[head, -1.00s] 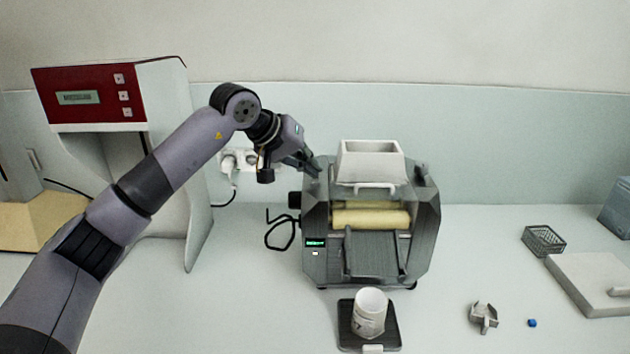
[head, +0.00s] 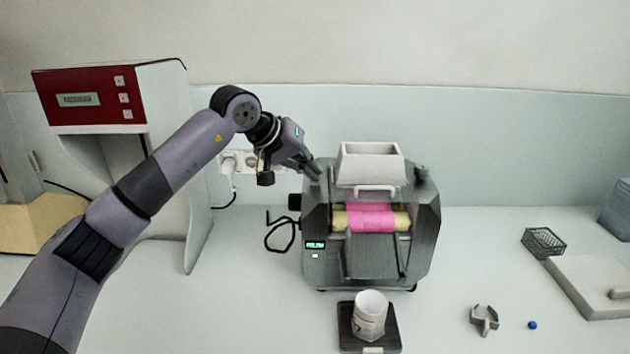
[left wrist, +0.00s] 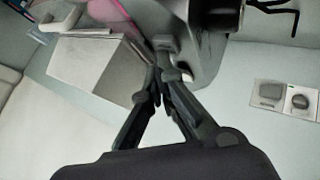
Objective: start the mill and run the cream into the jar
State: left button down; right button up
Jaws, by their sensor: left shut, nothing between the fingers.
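The grey mill (head: 424,225) stands on the bench with a white hopper (head: 370,160) on top. Pink cream (head: 371,217) covers the middle of its pale yellow rollers, and some pink also shows in the left wrist view (left wrist: 100,12). The small green display (head: 315,245) is lit. A white jar (head: 369,314) stands upright on a dark scale (head: 392,330) in front of the mill's apron (head: 371,256). My left gripper (head: 316,170) is shut and empty at the mill's upper left side; its fingertips (left wrist: 164,75) meet close to the mill body. My right gripper is not in view.
A red-and-white machine (head: 165,100) stands at the left, behind my left arm. A wall socket (head: 250,159) and a black cable (head: 281,234) are left of the mill. A grey holder (head: 484,319), blue bead (head: 532,325), wire basket (head: 543,241) and white slab (head: 590,280) are on the right.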

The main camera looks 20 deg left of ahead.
pick_arm(q)
jog(key=shift+r, duration=0.5)
notch_tip(320, 180, up, 5)
jog(key=p, duration=0.4)
dwell(0.6)
